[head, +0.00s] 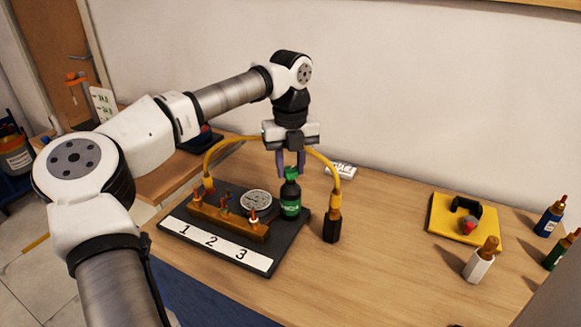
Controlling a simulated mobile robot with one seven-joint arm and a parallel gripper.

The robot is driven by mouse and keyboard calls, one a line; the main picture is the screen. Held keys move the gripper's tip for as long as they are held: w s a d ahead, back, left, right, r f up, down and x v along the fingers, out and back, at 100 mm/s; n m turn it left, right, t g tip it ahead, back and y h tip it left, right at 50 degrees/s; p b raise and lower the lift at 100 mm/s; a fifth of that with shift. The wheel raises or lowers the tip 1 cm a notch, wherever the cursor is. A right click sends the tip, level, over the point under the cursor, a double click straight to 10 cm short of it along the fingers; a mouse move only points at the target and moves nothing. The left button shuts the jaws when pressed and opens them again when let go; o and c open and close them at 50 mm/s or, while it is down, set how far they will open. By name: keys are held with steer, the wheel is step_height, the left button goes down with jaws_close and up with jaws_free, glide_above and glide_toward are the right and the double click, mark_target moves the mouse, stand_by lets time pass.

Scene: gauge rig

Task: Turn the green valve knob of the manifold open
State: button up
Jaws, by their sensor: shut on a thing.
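The manifold (228,219) is a brass block on a dark board (268,240), with a white strip marked 1, 2, 3 along its front. Small valve fittings stand on it; I cannot make out a green knob among them. A round dial gauge (257,203) sits behind the block. My gripper (291,170) points down at the board's back right and is shut on the bright green top of a dark green bottle (290,200). The bottle is upright; whether its base touches the board I cannot tell.
A yellow tray (452,231), a white bottle (481,260) and a blue bottle (550,217) stand further right. The table between is clear.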

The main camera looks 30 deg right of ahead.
mark_target(291, 169)
steer(key=shift+n, duration=0.5)
steer(key=o, duration=1)
steer(key=shift+c, duration=0.2)
steer(key=shift+r, duration=0.15)
step_height(291, 169, up, 14)
steer(key=b, duration=0.1)
steer(key=shift+f, duration=0.2)
steer(key=shift+f, duration=0.1)
